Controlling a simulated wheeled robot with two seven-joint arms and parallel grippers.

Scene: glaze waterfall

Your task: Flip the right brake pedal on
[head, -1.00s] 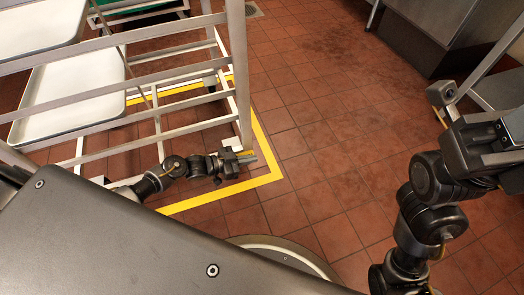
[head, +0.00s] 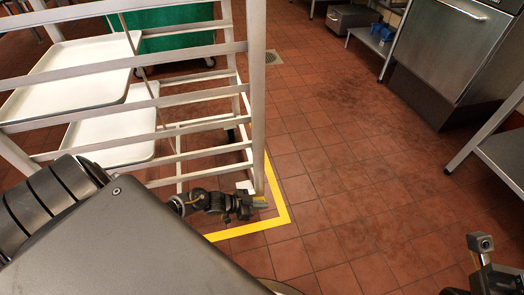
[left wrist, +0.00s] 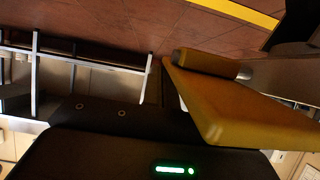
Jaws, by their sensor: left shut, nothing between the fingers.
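A wheeled metal rack stands at the left, its near right post (head: 258,100) reaching down inside the yellow floor line. A small pale flat piece (head: 245,187), possibly the brake pedal, shows low beside that post; its setting cannot be told. My left gripper (head: 262,203) is low at the foot of the post, just in front of the pale piece. It is shut and empty; contact with the piece cannot be told. In the left wrist view a large yellow-orange finger-like part (left wrist: 235,105) fills the right side. My right gripper's fingers are outside the head view.
White trays (head: 65,75) sit in the rack, with a green bin (head: 165,30) behind. A steel appliance (head: 450,50) and bench (head: 500,150) stand at the right. The tiled floor between is clear. Yellow tape (head: 283,190) borders the rack's corner.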

